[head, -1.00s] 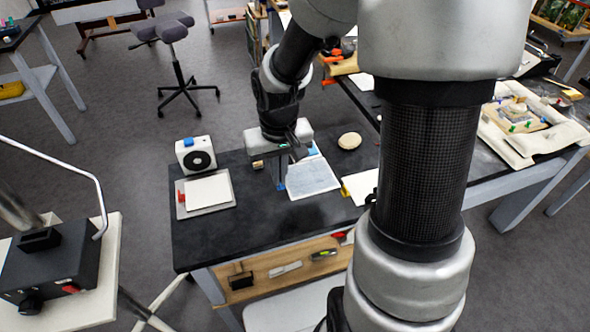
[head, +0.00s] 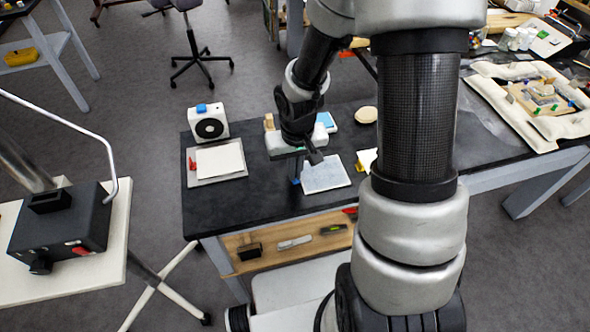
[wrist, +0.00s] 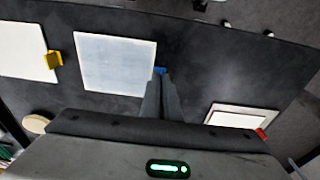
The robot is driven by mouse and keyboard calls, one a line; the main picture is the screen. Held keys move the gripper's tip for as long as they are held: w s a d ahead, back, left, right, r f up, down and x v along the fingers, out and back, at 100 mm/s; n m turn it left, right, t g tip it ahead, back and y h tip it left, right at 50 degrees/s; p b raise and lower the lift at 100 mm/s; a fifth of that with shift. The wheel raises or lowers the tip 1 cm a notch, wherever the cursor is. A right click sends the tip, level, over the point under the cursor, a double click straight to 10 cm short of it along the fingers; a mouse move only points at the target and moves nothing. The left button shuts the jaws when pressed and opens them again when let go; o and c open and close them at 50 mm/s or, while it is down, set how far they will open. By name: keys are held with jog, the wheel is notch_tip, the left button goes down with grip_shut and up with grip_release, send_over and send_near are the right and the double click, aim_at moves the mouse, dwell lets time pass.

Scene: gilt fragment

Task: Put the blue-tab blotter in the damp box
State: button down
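The blue-tab blotter (head: 326,176) is a pale bluish sheet over the black table, near its front edge. In the head view my gripper (head: 297,179) is at the sheet's left edge. I cannot tell whether the sheet touches the table. I cannot pick out the damp box for certain.
A yellow-tab blotter (head: 367,161) lies to the right and a red-tab one (head: 219,160) to the left. A white fan-like unit (head: 208,123) stands behind the latter. A tan disc (head: 366,115) lies at the back. A black device (head: 62,225) stands on a side table.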

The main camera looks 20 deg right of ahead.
jog(key=shift+f, duration=0.15)
jog(key=c, duration=2)
grip_release()
